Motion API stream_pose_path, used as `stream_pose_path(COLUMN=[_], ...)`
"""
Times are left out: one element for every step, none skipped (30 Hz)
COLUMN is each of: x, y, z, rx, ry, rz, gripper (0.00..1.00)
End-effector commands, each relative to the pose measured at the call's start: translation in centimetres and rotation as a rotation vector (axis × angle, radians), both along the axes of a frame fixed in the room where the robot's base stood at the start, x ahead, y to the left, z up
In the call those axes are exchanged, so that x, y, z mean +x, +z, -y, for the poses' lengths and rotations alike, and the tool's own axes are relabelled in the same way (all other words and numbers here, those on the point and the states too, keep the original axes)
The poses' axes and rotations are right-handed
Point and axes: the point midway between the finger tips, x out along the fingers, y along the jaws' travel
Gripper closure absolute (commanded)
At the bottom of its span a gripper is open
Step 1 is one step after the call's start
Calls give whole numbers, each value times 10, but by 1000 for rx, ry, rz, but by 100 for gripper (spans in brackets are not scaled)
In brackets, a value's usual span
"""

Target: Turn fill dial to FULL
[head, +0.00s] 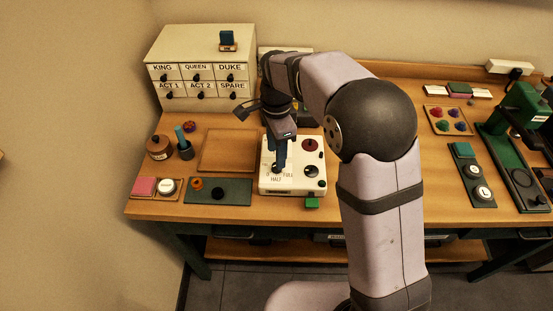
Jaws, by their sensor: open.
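A white control box (293,184) stands near the front of the wooden table. Its lower left face carries dial lettering, with HALF and FULL legible. My gripper (278,165) points down at the dial area of the box. Its jaws are open, with blue fingers around or just above the dial. The dial knob is mostly hidden by the fingers, so its pointer direction cannot be told, nor whether the fingers touch it. A red round part (310,145) and a dark round part (311,171) sit on the box's right side.
A drawer cabinet (201,54) stands at back left. An empty wooden tray (227,150) and a green mat (232,191) lie left of the box. A small green block (312,202) is at its front. A green press (522,105) stands far right.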

Motion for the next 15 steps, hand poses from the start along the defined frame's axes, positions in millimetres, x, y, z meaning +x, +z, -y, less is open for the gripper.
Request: stream_pose_path(x=[-1,-1,-1,-1,-1,-1,-1,-1,0,0,-1,-1,0,0,0], y=[-7,-10,-15,-19,-23,-28,-30,-33,-37,-39,-41,-42,-44,-44,-45], z=[1,0,1,1,1,0,0,0,0,0,0,0,0,0,0], rx=[-2,-2,-2,-2,-2,-2,-1,-1,-1,-1,-1,-1,0,0,0], ry=[0,0,0,0,0,0,0,0,1,1,1,1,1,1,1], rz=[-6,-5,-5,-4,-5,-4,-3,-3,-2,-2,-2,-2,-1,-1,0], gripper=[59,59,59,59,59,59,59,59,59,59,59,59,59,59,59])
